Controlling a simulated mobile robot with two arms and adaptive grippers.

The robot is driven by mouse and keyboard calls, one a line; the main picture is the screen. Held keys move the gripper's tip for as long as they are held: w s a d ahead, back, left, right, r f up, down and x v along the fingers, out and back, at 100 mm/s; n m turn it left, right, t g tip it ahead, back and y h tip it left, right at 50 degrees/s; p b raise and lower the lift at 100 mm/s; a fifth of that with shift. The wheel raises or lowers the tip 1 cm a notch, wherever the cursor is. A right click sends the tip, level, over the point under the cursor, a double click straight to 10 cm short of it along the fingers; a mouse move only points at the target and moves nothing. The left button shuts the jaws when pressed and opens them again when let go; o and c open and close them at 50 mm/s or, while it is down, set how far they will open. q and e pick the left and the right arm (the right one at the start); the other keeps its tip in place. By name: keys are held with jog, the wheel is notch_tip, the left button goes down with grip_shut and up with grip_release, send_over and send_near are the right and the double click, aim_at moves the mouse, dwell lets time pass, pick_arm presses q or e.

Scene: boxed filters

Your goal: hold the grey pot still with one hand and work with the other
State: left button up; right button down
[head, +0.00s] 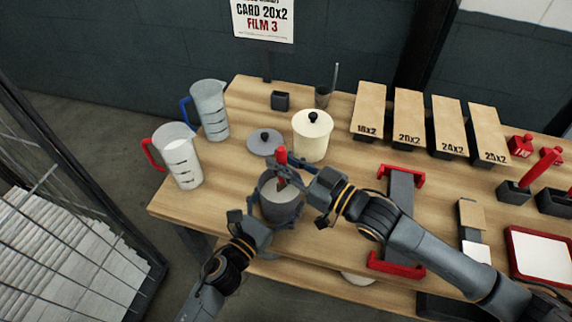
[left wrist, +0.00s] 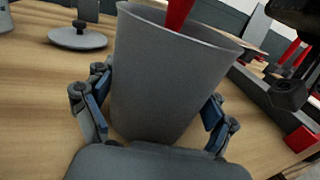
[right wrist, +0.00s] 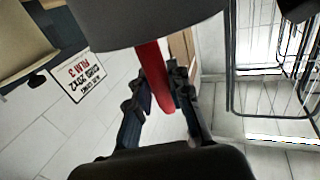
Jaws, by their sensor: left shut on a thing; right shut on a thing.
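The grey pot (head: 283,212) stands upright near the table's front edge, with pale grey contents visible inside. My left gripper (head: 262,222) is shut on its side; in the left wrist view one finger lies on each side of the pot (left wrist: 160,85). My right gripper (head: 298,167) is above the pot, shut on a red-handled tool (head: 281,157). The tool's red handle also shows in the left wrist view (left wrist: 178,14) and the right wrist view (right wrist: 153,75). Its lower end is inside the pot and hidden.
A grey lid (head: 264,144) and a cream lidded pot (head: 311,138) stand behind. Two measuring jugs, red-handled (head: 180,160) and blue-handled (head: 210,110), stand left. A red-ended stand (head: 400,205) is right of the pot. A wire cage (head: 60,190) is left of the table.

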jog(key=shift+a, duration=0.55)
notch_tip(320, 180, up, 9)
jog(key=s, duration=0.1)
jog(key=shift+s+d+f, duration=0.15)
jog(key=shift+d, duration=0.2)
dwell(1.3)
